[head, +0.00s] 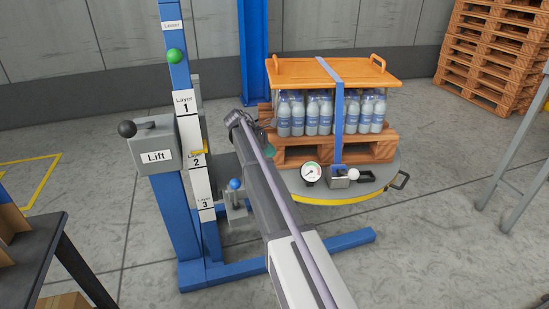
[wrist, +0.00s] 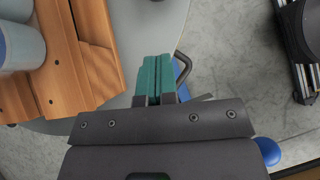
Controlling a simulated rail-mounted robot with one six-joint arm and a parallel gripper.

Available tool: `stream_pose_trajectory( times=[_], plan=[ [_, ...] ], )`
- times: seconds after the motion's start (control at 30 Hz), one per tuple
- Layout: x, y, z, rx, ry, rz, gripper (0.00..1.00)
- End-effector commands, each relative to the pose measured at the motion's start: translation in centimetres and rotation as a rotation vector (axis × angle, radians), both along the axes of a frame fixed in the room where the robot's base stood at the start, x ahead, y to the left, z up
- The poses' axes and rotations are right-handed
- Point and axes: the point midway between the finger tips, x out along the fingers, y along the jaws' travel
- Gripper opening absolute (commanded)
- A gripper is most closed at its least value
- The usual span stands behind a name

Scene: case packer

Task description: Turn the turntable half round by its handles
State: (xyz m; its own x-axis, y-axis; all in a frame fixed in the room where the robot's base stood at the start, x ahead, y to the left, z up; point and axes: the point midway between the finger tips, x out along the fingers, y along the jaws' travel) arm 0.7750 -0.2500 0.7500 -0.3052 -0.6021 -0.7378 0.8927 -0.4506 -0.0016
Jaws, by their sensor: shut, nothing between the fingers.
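The turntable (head: 300,186) is a grey disc with a yellow front edge. It carries a wooden pallet (head: 380,150) of bottles under a wooden top board, with a blue strap around them. A dark handle (head: 400,180) sticks out from its right rim. My gripper (wrist: 158,62) has teal fingers pressed together with nothing between them. In the wrist view it is over the turntable's rim (wrist: 150,30), and another dark loop handle (wrist: 184,68) shows just right of the fingertips. I cannot tell whether they touch. In the head view my arm hides most of the gripper, left of the load.
A blue lift column with a "Lift" box (head: 155,155) stands left of my arm. A blue-knobbed lever (head: 236,184) is close to my arm. A gauge (head: 311,172) and a white-knobbed clamp (head: 352,174) sit on the turntable's front.

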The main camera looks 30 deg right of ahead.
Motion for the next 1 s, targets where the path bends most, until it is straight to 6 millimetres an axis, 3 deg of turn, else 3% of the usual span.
stream_pose_trajectory(
  times=[0.03,0.37,0.6,1.0],
  plan=[
    [-0.4,-0.6,-1.5,0.0,-0.001,-0.002,0.0],
    [-2.6,-4.9,-7.0,0.0,-0.002,-0.002,0.0],
    [-4.1,-8.0,-6.8,0.0,-0.002,-0.001,0.0],
    [-4.3,-8.5,-6.8,0.0,-0.002,0.001,0.0]
  ],
)
